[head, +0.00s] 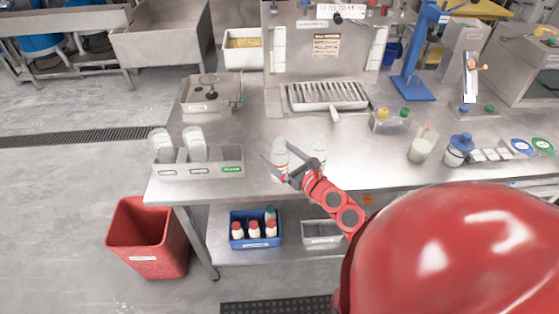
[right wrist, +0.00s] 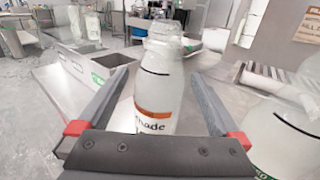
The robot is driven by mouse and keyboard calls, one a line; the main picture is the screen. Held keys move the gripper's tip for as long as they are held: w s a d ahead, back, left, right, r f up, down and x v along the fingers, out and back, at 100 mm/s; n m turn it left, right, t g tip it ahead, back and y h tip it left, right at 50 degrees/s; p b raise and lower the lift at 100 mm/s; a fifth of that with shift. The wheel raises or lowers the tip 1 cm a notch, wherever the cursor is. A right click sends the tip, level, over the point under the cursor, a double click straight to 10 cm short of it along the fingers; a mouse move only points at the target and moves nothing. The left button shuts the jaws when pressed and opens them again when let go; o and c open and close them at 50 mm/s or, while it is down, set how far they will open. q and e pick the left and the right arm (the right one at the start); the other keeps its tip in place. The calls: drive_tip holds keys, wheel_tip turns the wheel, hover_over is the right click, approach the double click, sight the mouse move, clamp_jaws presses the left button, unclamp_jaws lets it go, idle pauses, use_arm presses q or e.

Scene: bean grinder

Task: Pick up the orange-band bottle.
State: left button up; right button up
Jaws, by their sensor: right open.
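The orange-band bottle (right wrist: 160,85) stands upright in the right wrist view, pale and translucent with a narrow neck, an orange band and part of a printed label. In the head view it is the left of two pale bottles (head: 280,153) on the steel table. My right gripper (head: 289,166) is open, with one finger on each side of the bottle. In the wrist view gaps show between both fingers (right wrist: 159,80) and the bottle. The gripper's palm hides the bottle's lower part. My left gripper is not in view.
A second bottle with a green mark (right wrist: 283,135) stands close outside the right-hand finger; it also shows in the head view (head: 318,151). A grey divided bin (head: 200,170) with bottles stands to the left. A slotted metal tray (head: 328,95) lies behind.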

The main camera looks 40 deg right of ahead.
drive_tip(key=c, duration=1.4)
drive_tip(key=shift+o, duration=0.2)
drive_tip(key=shift+r, duration=0.1)
